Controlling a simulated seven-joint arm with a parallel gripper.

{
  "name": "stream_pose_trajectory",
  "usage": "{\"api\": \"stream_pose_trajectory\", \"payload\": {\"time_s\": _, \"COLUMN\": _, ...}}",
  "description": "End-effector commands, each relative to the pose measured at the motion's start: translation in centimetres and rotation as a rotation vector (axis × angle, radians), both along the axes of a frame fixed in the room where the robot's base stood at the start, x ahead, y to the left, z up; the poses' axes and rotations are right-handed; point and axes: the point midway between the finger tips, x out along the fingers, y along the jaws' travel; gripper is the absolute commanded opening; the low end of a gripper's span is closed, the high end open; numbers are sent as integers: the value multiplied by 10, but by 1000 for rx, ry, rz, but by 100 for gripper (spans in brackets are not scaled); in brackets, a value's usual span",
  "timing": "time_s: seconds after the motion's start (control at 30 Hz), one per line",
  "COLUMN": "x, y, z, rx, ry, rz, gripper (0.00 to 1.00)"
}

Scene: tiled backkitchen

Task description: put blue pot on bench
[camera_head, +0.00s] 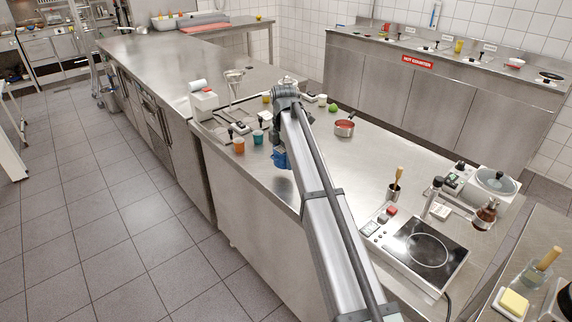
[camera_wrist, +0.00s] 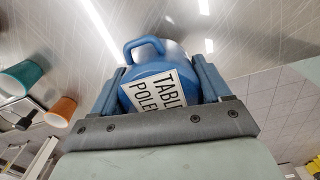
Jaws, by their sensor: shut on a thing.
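The blue pot (camera_wrist: 165,66) is large in the wrist view, with a blue loop handle and a white label reading "TABLE" and "POLE…". My gripper (camera_wrist: 160,80) is shut on it, one finger on each side. In the head view, a patch of blue pot (camera_head: 281,160) shows below the end of my arm; the arm hides the rest. It lies over the front edge of the steel bench (camera_head: 290,185) in the picture. I cannot tell if the pot touches the bench.
Orange (camera_head: 239,146) and teal (camera_head: 258,137) cups stand just left of the pot. A red-filled saucepan (camera_head: 344,128) stands to the right. A hot plate (camera_head: 428,250) is nearer the front. The bench top between saucepan and hot plate is mostly clear.

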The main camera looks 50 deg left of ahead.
Motion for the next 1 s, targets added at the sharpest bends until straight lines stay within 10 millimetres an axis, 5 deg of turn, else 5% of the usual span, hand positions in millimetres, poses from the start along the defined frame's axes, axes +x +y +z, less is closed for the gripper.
{"api": "stream_pose_trajectory", "payload": {"time_s": 0.33, "x": 0, "y": 0, "z": -35, "rx": 0, "ry": 0, "rz": 0, "gripper": 34}}
{"api": "stream_pose_trajectory", "payload": {"time_s": 0.77, "x": 0, "y": 0, "z": -41, "rx": 0, "ry": 0, "rz": 0, "gripper": 34}}
{"api": "stream_pose_trajectory", "payload": {"time_s": 0.8, "x": 0, "y": 0, "z": -40, "rx": 0, "ry": 0, "rz": 0, "gripper": 80}}
{"api": "stream_pose_trajectory", "payload": {"time_s": 1.0, "x": 0, "y": 0, "z": -40, "rx": 0, "ry": 0, "rz": 0, "gripper": 100}}
